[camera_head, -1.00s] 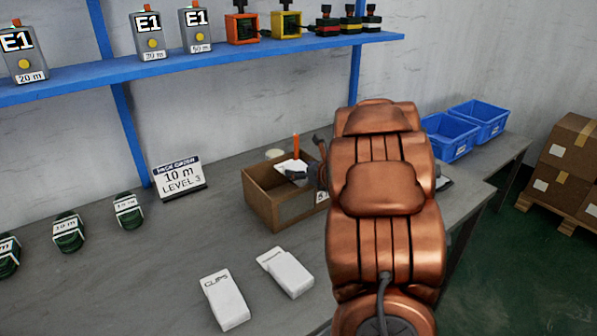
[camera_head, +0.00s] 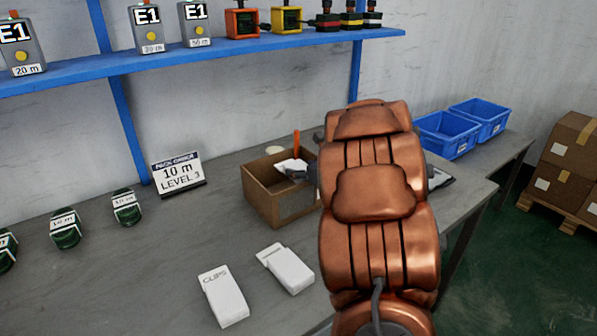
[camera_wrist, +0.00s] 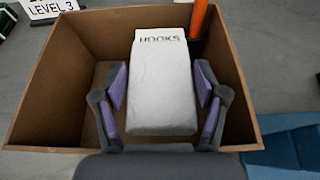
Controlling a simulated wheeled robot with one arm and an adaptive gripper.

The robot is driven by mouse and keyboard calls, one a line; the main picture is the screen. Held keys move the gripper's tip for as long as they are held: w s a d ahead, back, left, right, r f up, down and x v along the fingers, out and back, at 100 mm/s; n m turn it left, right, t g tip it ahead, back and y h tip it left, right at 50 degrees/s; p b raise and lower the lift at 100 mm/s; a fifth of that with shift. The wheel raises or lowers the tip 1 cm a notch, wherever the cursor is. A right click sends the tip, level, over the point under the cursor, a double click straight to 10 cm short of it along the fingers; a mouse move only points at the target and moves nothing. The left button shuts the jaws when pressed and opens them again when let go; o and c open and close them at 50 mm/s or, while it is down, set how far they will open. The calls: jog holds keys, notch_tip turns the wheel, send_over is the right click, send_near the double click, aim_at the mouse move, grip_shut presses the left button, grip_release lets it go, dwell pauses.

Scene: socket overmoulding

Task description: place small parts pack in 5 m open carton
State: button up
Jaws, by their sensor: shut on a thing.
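The open carton (camera_head: 272,205) stands on the grey bench, left of my copper arm. In the wrist view its brown walls (camera_wrist: 55,75) surround my gripper's fingers. My gripper (camera_wrist: 160,100) is shut on a white pack marked HOOKS (camera_wrist: 164,85), a finger on each side of it. The pack is over or inside the carton; its height above the floor is hard to tell. In the head view a bit of the white pack (camera_head: 291,165) shows above the carton, with my gripper (camera_head: 300,172) partly hidden. An orange upright thing (camera_wrist: 199,20) stands in the carton behind the pack.
Two white packs, one marked CLIPS (camera_head: 223,296) and another (camera_head: 287,269), lie in front of the carton. A sign reading 10 m LEVEL 3 (camera_head: 179,176) and green coils (camera_head: 66,229) are at left. Blue bins (camera_head: 447,135) stand right. A blue shelf (camera_head: 220,55) runs above.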

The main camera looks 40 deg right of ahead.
jog(key=o, duration=1.3)
jog(key=shift+c, duration=0.2)
jog(key=shift+r, duration=0.15)
jog(key=shift+r+p, duration=0.65)
jog(key=shift+p, duration=0.55)
jog(key=shift+s+f, duration=0.1)
jog(key=shift+s, duration=0.15)
jog(key=b+v, duration=0.1)
jog(key=v, duration=1)
jog(key=shift+s, duration=0.25)
